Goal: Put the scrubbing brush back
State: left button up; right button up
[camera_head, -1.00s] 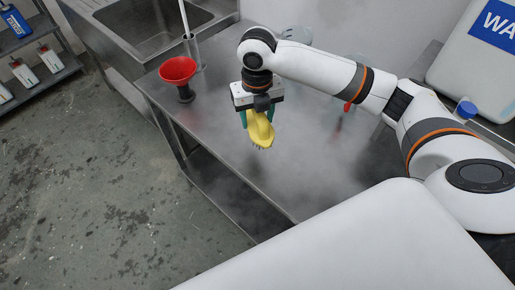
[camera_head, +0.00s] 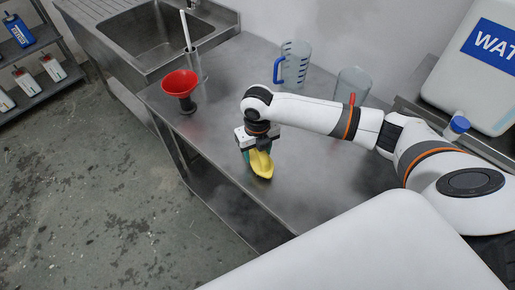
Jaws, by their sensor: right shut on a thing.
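The yellow scrubbing brush (camera_head: 262,164) is in my right gripper (camera_head: 258,157), over the steel table near its front edge. The gripper points down and its teal fingers are shut on the brush. The brush is low, close to the tabletop; I cannot tell whether it touches it. My left gripper is not in view.
On the steel table (camera_head: 215,115) a red funnel (camera_head: 179,84) stands at the left. A clear holder with a white stick (camera_head: 187,32) is behind it. A blue-handled measuring jug (camera_head: 294,65) and a clear beaker (camera_head: 352,84) stand at the back. A sink (camera_head: 150,35) is at upper left.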

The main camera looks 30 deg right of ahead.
jog(key=shift+f, duration=0.15)
jog(key=o, duration=0.9)
jog(key=shift+o, duration=0.2)
notch_tip(320, 180, up, 11)
jog(key=shift+r+b, duration=0.1)
jog(key=shift+b, duration=1.05)
jog(key=shift+r, duration=0.65)
